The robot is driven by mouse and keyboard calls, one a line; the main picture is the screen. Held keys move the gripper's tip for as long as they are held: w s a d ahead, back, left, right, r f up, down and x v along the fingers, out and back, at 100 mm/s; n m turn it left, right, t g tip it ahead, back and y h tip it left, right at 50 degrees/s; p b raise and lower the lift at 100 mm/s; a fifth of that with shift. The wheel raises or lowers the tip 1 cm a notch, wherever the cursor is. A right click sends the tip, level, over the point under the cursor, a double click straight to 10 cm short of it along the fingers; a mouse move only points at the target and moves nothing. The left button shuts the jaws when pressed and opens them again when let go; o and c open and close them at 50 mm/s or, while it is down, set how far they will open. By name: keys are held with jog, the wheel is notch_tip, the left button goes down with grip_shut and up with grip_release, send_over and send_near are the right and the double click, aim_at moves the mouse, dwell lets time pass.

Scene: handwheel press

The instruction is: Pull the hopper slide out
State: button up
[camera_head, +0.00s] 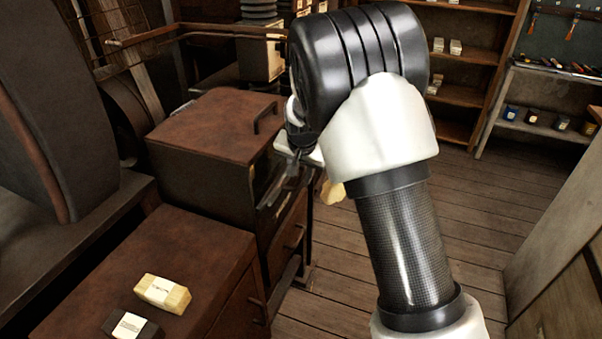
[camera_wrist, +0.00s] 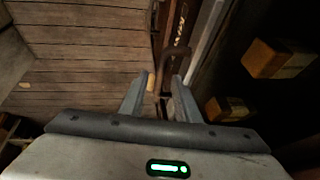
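A brown box with a flat lid (camera_head: 215,122) stands left of my arm in the head view; I take it to be the hopper. In the wrist view a dark bar handle (camera_wrist: 172,52) sticks out from a narrow brown front with pale marks (camera_wrist: 176,22), seemingly the slide. My gripper (camera_wrist: 160,92) is open, its two fingers apart with the handle's end between or just beyond their tips. I cannot tell whether they touch it. In the head view my gripper (camera_head: 285,185) is at the box's front, partly hidden by my wrist.
Wooden blocks (camera_wrist: 275,60) show in the dark space at right in the wrist view. A lower brown cabinet (camera_head: 180,245) bears a yellow block (camera_head: 162,292) and a dark block (camera_head: 130,326). Plank floor (camera_head: 490,215) is clear at right, before shelves (camera_head: 468,58).

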grip_shut()
jog(key=s+d+b, duration=0.4)
jog(key=s+d, duration=0.1)
jog(key=d, duration=0.7)
jog(key=s+d+b, duration=0.5)
jog(key=d, duration=0.7)
jog(key=shift+d, duration=0.4)
jog(key=shift+s+d, duration=0.1)
jog(key=shift+s, duration=0.05)
jog(key=shift+c, duration=0.2)
grip_release()
jog(key=shift+d, duration=0.1)
jog(key=shift+o, duration=0.2)
jog(key=shift+r, duration=0.15)
